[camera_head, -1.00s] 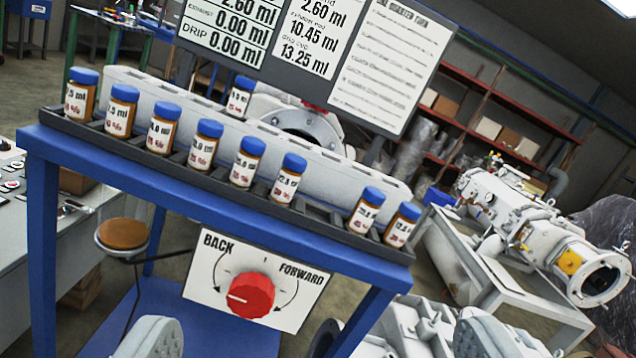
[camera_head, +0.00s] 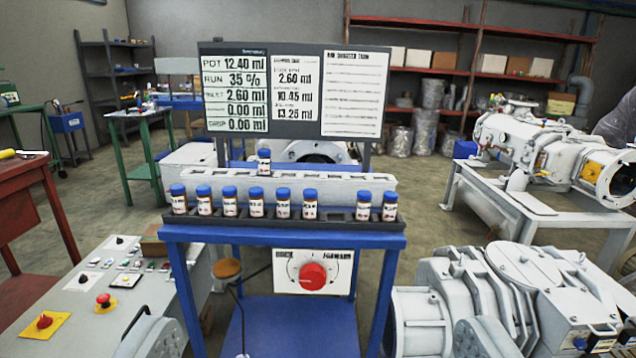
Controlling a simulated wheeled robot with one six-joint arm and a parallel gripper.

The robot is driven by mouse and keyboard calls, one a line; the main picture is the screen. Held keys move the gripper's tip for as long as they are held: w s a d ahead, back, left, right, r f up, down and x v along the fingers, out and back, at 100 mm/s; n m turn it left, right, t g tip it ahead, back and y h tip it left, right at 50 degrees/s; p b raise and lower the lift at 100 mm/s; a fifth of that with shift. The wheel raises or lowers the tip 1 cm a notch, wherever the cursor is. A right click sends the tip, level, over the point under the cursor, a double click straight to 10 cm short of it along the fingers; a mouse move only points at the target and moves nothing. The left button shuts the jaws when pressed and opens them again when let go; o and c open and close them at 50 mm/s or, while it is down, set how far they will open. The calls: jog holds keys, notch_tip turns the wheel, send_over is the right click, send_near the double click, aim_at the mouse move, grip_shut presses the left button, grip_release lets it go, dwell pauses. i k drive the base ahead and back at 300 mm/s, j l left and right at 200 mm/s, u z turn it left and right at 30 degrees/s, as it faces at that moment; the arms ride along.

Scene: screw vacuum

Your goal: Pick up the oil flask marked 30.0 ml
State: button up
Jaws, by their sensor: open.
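Several small amber oil flasks with blue caps and white labels stand upright in a dark rack (camera_head: 337,220) on a blue stand (camera_head: 200,236). The row runs from the leftmost flask (camera_head: 178,200) to the rightmost flask (camera_head: 390,207), with a gap left of the last two. Another flask (camera_head: 264,162) stands behind the row at the grey slotted block (camera_head: 350,190). The labels are too small to read, so I cannot tell which flask is marked 30.0 ml.
A red BACK/FORWARD knob (camera_head: 312,276) sits below the rack. A readout board (camera_head: 295,92) stands behind it. A control desk (camera_head: 130,310) is at left, a grey machine (camera_head: 510,290) at lower right, and a pump (camera_head: 545,150) at right. Air before the rack looks clear.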

aim_at(229, 193)
jog(key=i+l, duration=0.1)
jog(key=i, duration=0.85)
jog(key=j+u, duration=0.05)
